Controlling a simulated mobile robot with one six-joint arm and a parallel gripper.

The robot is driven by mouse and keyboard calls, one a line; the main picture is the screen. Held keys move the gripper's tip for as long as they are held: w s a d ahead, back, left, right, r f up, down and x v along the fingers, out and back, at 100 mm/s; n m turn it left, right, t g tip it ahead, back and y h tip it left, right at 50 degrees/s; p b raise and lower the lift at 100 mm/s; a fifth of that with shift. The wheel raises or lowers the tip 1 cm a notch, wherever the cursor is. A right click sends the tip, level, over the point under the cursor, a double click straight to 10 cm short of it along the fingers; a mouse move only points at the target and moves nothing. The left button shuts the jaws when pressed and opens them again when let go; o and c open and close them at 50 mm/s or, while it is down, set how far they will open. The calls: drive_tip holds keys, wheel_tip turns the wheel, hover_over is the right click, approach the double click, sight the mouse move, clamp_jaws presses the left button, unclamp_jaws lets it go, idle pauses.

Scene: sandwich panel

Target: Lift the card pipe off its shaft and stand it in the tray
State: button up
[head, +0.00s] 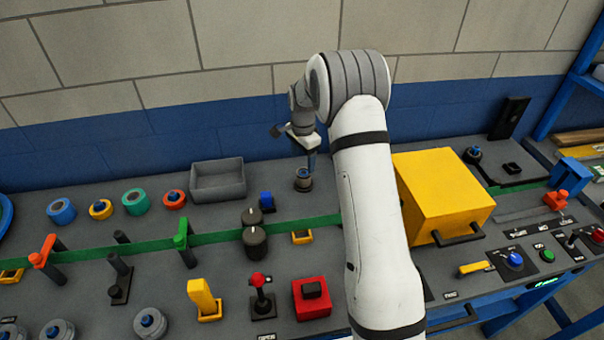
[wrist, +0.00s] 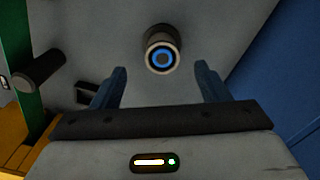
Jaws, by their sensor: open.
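The card pipe (head: 303,182) is a short brownish-grey tube standing upright near the back of the panel. In the wrist view the pipe (wrist: 163,62) is seen from above, around a shaft with a blue ring. My gripper (head: 309,163) is above the pipe, pointing down. In the wrist view my gripper (wrist: 160,72) is open, with its two blue fingers apart and the pipe's top between and beyond their tips. No contact shows. The grey tray (head: 220,190) is left of the pipe and looks empty.
A small blue part (head: 266,200) and two dark knobs (head: 254,238) stand close to the pipe's left front. A yellow box (head: 440,195) is to the right, beyond my arm. A green strip (head: 215,230) runs across in front. Coloured rings (head: 135,200) lie left of the tray.

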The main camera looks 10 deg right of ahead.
sight(304, 172)
drive_tip(key=shift+w+f, duration=0.4)
drive_tip(key=shift+f, duration=0.45)
drive_tip(key=f+p, duration=0.1)
drive_tip(key=f, duration=0.2)
drive_tip(key=f+p, duration=0.2)
drive_tip(key=f, duration=0.2)
drive_tip(key=shift+s+d+f, duration=0.1)
drive_tip(key=shift+d+f, duration=0.05)
drive_tip(key=shift+d, duration=0.05)
drive_tip(key=c, duration=1.1)
